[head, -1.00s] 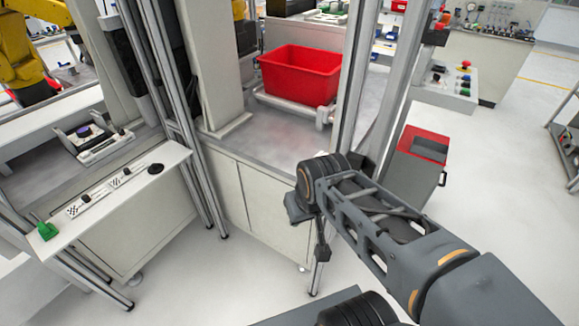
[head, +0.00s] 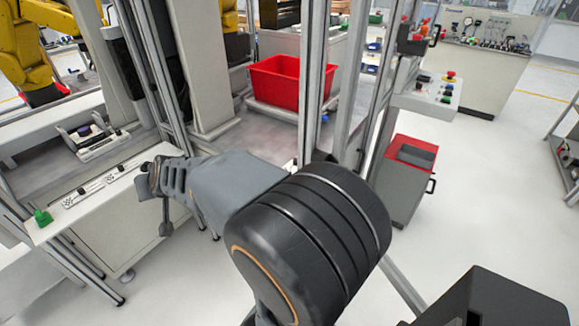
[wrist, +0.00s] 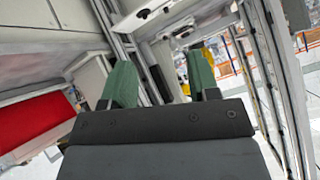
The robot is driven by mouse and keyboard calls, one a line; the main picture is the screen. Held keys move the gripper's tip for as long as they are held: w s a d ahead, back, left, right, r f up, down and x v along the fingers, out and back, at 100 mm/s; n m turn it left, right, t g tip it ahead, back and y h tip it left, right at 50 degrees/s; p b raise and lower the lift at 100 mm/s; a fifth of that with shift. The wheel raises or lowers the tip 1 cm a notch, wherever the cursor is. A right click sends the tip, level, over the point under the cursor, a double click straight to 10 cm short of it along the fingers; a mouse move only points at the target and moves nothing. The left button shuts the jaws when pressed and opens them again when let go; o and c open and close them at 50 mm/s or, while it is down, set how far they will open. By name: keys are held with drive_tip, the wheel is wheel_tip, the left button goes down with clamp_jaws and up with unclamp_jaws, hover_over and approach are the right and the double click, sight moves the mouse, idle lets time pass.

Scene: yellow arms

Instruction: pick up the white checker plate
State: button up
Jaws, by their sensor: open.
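Two small white plates with black checker marks lie on the pale shelf (head: 95,215) at the left in the head view. One white checker plate (head: 74,199) is nearer the green block, the other (head: 114,176) further back. I cannot tell which one the task means. My gripper (head: 150,182) is at the shelf's right side, its fingers hard to make out there. In the wrist view its two green fingers (wrist: 160,82) are apart with nothing between them. No checker plate can be made out clearly in the wrist view.
A green block (head: 42,217) sits at the shelf's left end. A device with a dark knob (head: 88,137) stands behind the shelf. Metal frame posts (head: 158,70) rise behind my gripper. A red bin (head: 278,82) stands on the bench further right.

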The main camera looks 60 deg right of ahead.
drive_tip(key=w+d+m+t+h, duration=0.1)
drive_tip(key=w+d+m+h, duration=0.5)
drive_tip(key=d, duration=0.6)
drive_tip(key=m+g+h, duration=0.7)
drive_tip(key=m+g, duration=0.4)
drive_tip(key=g, duration=0.4)
approach(295, 159)
drive_tip(key=shift+r+x, duration=0.2)
drive_tip(key=shift+x, duration=4.2)
drive_tip(key=shift+a+f, duration=0.15)
drive_tip(key=shift+c, duration=0.3)
clamp_jaws()
